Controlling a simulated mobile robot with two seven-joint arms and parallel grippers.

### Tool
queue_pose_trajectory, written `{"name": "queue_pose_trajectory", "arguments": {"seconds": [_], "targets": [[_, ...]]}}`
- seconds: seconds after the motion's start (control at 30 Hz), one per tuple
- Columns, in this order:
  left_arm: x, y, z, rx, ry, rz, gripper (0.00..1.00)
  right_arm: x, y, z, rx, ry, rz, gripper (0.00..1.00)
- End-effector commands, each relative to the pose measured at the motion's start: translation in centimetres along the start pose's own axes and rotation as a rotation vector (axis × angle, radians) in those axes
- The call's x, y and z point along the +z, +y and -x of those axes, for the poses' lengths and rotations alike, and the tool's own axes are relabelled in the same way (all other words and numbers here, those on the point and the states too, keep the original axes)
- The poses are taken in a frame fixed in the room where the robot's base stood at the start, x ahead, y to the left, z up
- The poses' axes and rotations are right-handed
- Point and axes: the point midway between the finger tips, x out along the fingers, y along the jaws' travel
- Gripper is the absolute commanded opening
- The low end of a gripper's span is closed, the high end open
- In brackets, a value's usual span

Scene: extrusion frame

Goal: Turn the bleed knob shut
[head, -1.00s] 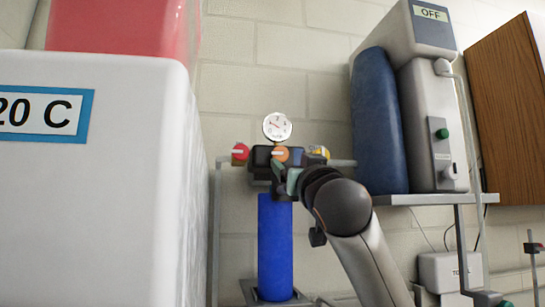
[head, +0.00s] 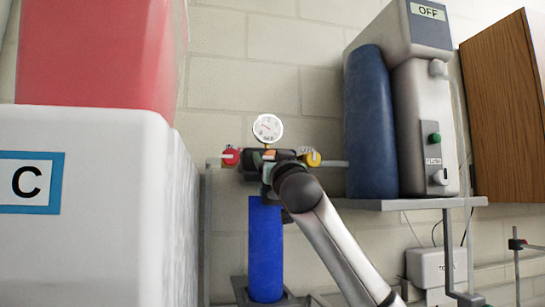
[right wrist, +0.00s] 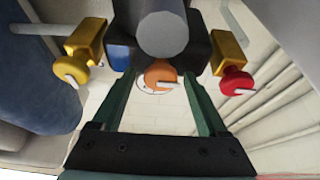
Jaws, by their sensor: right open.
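A dark valve block (head: 255,165) sits on top of a blue cylinder (head: 266,250) and carries a round white gauge (head: 267,128). A red knob (head: 231,156) is on its left and a yellow knob (head: 313,158) on its right. An orange knob (right wrist: 160,75) with a pale bar is at the middle of the block; which knob is the bleed knob I cannot read. My right gripper (head: 268,172) is at the block's front and mostly hides the orange knob in the head view. In the right wrist view its green fingers (right wrist: 160,88) are open, one on each side of the orange knob.
A grey shelf (head: 420,204) to the right holds a blue tank and a white machine marked OFF (head: 430,30). A large white box (head: 90,255) with a red container (head: 95,55) on it fills the left. The brick wall lies behind.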

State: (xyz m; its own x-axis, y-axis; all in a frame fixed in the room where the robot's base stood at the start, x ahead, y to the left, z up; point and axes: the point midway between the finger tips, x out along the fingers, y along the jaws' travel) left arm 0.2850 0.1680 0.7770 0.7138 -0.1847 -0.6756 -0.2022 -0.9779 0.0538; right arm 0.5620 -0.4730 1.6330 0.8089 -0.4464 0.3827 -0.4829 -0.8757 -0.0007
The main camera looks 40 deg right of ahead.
Motion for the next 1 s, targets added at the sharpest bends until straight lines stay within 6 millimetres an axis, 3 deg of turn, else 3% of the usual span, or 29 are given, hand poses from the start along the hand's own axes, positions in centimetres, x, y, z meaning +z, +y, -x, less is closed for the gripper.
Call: {"name": "queue_pose_trajectory", "arguments": {"seconds": [0.1, 0.77, 1.0], "targets": [[-0.01, -0.01, -0.02, 0.000, 0.001, 0.000, 0.50, 0.00, -0.02, 0.03, 0.000, 0.000, 0.000, 0.75], [-0.11, -0.03, -0.04, 0.000, 0.002, -0.001, 0.50, 0.01, 0.00, 0.05, 0.000, -0.001, 0.001, 0.01], [-0.05, -0.04, -0.12, 0.000, 0.003, -0.001, 0.50, 0.08, -0.04, 0.06, 0.003, -0.001, -0.008, 0.00]]}}
